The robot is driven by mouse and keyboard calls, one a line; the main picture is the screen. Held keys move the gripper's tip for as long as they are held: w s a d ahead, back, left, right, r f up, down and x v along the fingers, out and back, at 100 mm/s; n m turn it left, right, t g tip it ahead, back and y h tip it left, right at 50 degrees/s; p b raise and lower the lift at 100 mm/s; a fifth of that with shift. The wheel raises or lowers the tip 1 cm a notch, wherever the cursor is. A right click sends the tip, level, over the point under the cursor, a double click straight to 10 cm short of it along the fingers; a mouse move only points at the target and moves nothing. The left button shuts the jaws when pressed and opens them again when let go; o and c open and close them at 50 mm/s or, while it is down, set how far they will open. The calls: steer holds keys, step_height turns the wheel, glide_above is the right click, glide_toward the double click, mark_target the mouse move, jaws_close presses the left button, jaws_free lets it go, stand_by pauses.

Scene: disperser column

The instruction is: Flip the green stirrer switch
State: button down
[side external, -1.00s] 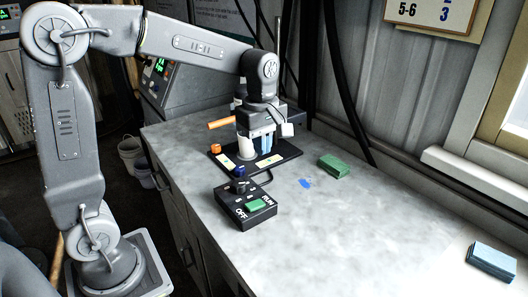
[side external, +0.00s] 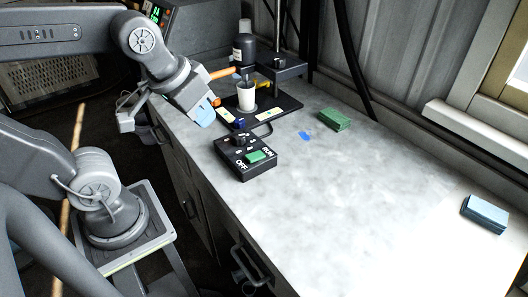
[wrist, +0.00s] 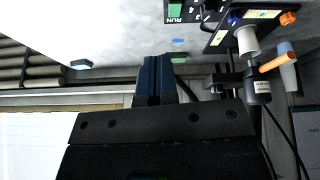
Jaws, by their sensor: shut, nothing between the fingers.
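The green stirrer switch (side external: 255,156) is on top of a black control box (side external: 257,170), between the printed words RUN and OFF. I cannot tell which way it is tipped. In the wrist view the green switch (wrist: 175,10) shows at the top edge, beside the word RUN. My gripper (side external: 203,113) is up and left of the box, near the bench's left edge, apart from the switch. Its blue fingers are shut together and empty. They also show closed in the wrist view (wrist: 155,75).
A disperser stand (side external: 282,105) with a white cup (side external: 246,94), a dark bottle-shaped motor (side external: 244,48) and an orange handle (side external: 223,72) stands behind the box. A green block (side external: 335,120) and a blue block (side external: 486,212) lie to the right.

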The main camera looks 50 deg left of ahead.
steer(key=w+a+n+g, duration=0.2)
steer(key=w+n+g, duration=0.2)
steer(key=w+n, duration=0.45)
steer(key=n+g, duration=0.3)
steer(key=n, duration=0.5)
glide_toward(251, 157)
steer(key=f, duration=0.5)
steer(key=s+f, duration=0.1)
steer(key=f, duration=0.1)
steer(key=shift+s+f, duration=0.1)
steer(key=shift+f, duration=0.1)
